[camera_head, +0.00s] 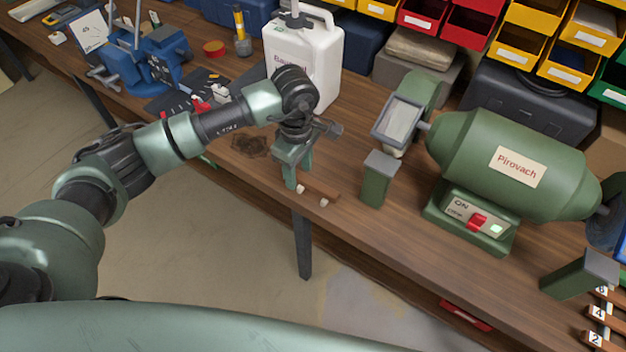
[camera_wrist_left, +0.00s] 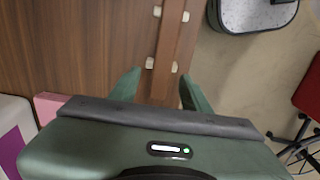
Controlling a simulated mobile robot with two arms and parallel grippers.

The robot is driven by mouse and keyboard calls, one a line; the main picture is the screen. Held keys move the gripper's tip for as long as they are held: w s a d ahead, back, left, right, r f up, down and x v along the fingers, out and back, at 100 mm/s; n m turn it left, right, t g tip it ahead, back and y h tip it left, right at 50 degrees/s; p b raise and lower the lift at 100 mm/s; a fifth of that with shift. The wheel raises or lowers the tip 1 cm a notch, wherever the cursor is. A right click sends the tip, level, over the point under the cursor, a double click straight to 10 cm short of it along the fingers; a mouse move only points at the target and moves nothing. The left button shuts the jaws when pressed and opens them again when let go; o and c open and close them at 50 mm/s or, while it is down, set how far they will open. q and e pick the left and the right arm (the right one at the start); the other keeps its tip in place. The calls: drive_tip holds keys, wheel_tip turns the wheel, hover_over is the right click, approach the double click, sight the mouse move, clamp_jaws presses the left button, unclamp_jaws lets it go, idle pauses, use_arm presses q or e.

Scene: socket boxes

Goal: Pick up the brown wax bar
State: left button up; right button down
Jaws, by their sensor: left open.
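The brown wax bar (camera_head: 318,187) appears to be the slim brown piece at the front edge of the wooden bench, with small white pegs beside it. In the left wrist view the bar (camera_wrist_left: 168,45) runs lengthwise up the picture between pairs of white pegs. In the left wrist view the gripper (camera_wrist_left: 160,75) is open, with a finger on either side of the bar's line. Whether the fingers touch the bar is unclear.
A green grinder (camera_head: 510,165) stands on the bench to the right, with a green block (camera_head: 379,180) close to the gripper. A white jug (camera_head: 318,55) stands behind the arm. A blue vise (camera_head: 150,62) is at left. Bare floor lies in front.

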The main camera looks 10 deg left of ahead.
use_arm(q)
drive_tip(key=shift+f, duration=0.1)
drive_tip(key=shift+s, duration=0.1)
drive_tip(key=shift+c, duration=0.4)
clamp_jaws()
